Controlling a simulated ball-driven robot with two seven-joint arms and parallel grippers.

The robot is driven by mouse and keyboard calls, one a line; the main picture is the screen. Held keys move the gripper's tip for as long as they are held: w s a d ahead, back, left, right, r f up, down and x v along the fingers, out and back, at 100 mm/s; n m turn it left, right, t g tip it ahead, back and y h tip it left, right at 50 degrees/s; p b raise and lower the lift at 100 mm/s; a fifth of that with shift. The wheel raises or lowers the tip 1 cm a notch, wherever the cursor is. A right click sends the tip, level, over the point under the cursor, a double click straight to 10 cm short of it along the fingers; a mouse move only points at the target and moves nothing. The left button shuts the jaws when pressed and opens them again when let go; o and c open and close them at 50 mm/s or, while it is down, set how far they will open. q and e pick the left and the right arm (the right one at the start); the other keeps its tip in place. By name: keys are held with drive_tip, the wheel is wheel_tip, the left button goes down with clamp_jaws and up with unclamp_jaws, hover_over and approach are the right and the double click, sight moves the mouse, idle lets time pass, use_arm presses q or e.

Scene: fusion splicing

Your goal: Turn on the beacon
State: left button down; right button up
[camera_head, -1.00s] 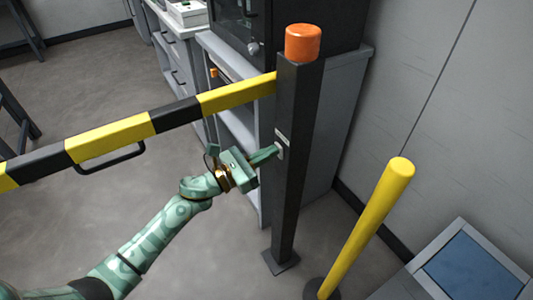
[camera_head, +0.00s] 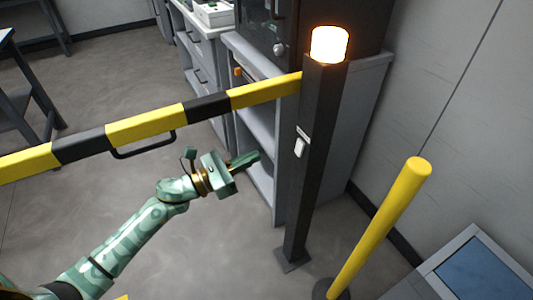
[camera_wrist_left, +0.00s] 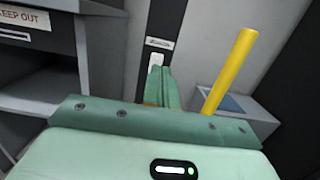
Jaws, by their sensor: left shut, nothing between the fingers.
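The beacon (camera_head: 330,44) sits on top of a dark square post (camera_head: 311,180) and glows bright white-orange. A white switch (camera_head: 300,147) is on the post's side, below a small pale label. It also shows in the left wrist view as a white switch (camera_wrist_left: 156,59), just beyond the fingertips. My left gripper (camera_head: 256,156) is shut and empty, left of the post and apart from the switch. In the left wrist view its closed fingers (camera_wrist_left: 160,75) point toward the post. My right gripper is not in view.
A yellow and black barrier arm (camera_head: 145,128) with a black handle runs left from the post, above my left arm. A yellow bollard (camera_head: 385,220) stands right of the post. Grey shelving (camera_head: 255,120) is behind it. A blue-topped box (camera_head: 485,265) is at lower right.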

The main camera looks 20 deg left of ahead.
use_arm(q)
drive_tip(key=shift+s+a+r, duration=0.2)
drive_tip(key=shift+s+a, duration=0.65)
drive_tip(key=shift+s, duration=0.3)
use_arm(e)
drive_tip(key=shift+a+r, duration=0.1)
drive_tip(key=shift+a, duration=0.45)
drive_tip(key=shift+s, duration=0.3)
